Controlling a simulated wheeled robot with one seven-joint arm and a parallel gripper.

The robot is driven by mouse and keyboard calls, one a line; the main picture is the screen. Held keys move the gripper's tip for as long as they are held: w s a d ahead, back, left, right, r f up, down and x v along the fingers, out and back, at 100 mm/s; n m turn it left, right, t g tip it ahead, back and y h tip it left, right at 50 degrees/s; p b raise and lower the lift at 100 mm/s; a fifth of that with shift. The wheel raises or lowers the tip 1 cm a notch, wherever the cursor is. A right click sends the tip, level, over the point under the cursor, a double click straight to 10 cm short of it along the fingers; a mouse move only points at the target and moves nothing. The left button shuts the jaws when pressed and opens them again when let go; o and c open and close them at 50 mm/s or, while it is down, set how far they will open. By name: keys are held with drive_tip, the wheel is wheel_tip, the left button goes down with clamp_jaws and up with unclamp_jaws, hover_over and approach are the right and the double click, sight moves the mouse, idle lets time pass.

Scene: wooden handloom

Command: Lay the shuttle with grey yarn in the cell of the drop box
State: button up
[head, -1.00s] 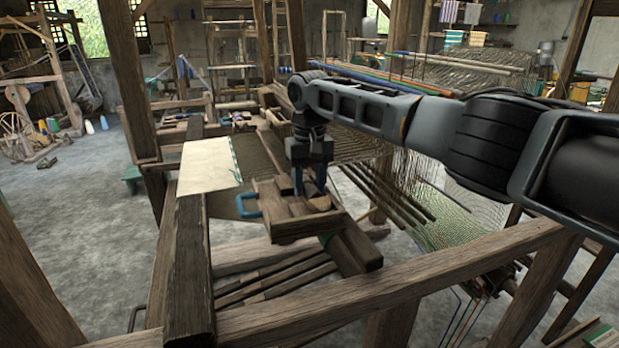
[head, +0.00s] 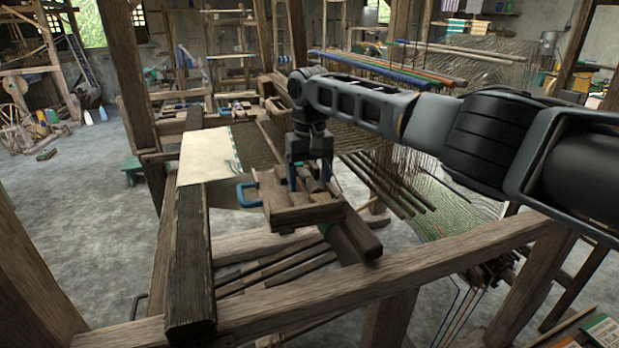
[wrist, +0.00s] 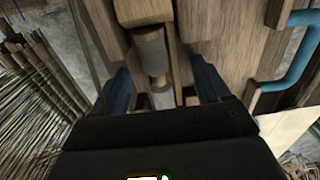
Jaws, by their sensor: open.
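The shuttle with grey yarn (wrist: 150,52) shows in the wrist view as a wooden piece with a grey wound middle. It lies lengthwise between wooden walls of the drop box (head: 290,216). In the head view the shuttle (head: 311,185) is small and partly hidden by my gripper. My gripper (head: 309,184) points down over the box. Its blue fingers (wrist: 164,88) stand apart on both sides of the shuttle, with gaps between them and it. The shuttle's near end is hidden under my gripper, so I cannot tell how deep it sits.
A blue handle (head: 244,195) sticks out at the box's left side. A pale cloth (head: 205,156) lies behind it to the left. A thick dark beam (head: 190,270) runs along the left, and a long rail (head: 400,270) crosses in front. Warp threads and rods (head: 390,185) spread to the right.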

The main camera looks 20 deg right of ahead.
wheel_tip(320, 180, up, 8)
drive_tip(key=shift+f+b, duration=0.1)
drive_tip(key=shift+b, duration=0.3)
